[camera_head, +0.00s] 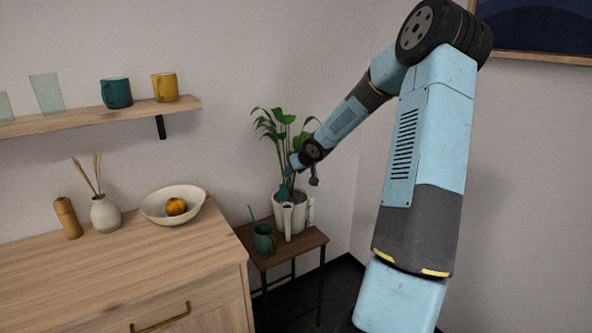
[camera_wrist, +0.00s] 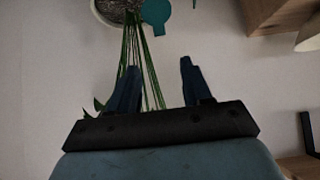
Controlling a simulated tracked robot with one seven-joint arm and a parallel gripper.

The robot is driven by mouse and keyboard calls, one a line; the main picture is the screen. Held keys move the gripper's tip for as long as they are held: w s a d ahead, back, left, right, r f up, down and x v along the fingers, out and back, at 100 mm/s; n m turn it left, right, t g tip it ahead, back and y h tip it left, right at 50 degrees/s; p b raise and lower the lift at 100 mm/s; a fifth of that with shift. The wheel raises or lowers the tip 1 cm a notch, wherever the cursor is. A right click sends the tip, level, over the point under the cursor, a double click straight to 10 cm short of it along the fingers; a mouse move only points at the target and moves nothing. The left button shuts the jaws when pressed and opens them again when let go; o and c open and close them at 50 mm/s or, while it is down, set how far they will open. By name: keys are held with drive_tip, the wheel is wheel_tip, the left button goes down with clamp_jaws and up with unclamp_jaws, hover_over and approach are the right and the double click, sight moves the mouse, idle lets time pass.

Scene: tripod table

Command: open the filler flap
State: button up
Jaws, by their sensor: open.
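A white planter pot (camera_head: 306,215) with a tall green plant stands on the small side table. A teal rounded piece, which looks like the filler flap (camera_head: 283,193), shows at the pot's top rim. In the wrist view, the teal flap (camera_wrist: 156,12) is at the top edge beside the speckled soil of the pot (camera_wrist: 110,8), and it is partly cut off. Whether it is lifted is unclear. My gripper (camera_wrist: 158,66) is open and empty, with its two dark blue fingers apart. In the head view, my gripper (camera_head: 291,166) is above the pot, among the leaves, apart from the flap.
Plant stems (camera_wrist: 133,60) run close by one finger. A dark green watering can (camera_head: 264,239) stands on the side table (camera_head: 308,240) left of the pot. A wooden cabinet (camera_head: 100,270) with a bowl (camera_head: 155,208) is on the left. A shelf (camera_head: 90,117) with cups hangs above.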

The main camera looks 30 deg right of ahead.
drive_tip(key=shift+s+r, duration=0.45)
drive_tip(key=shift+r, duration=0.05)
idle(0.3)
drive_tip(key=s+a+r+g+h, duration=0.1)
drive_tip(key=s+a+r+h, duration=0.1)
drive_tip(key=s+a+r, duration=0.4)
drive_tip(key=s+a+r+g+h, duration=0.15)
drive_tip(key=s+r, duration=0.25)
drive_tip(key=s, duration=0.4)
drive_tip(key=s+a+r+g+h, duration=0.1)
drive_tip(key=s+a+r, duration=0.35)
drive_tip(key=s, duration=0.25)
drive_tip(key=s+a+r+y, duration=0.1)
drive_tip(key=s+a+r, duration=0.1)
drive_tip(key=s, duration=0.8)
drive_tip(key=s+a+r+m+y, duration=0.1)
drive_tip(key=s+a, duration=0.3)
drive_tip(key=s, duration=0.7)
drive_tip(key=shift+s+a+r+y, duration=0.25)
drive_tip(key=shift+r+y, duration=0.15)
drive_tip(key=shift+y, duration=0.35)
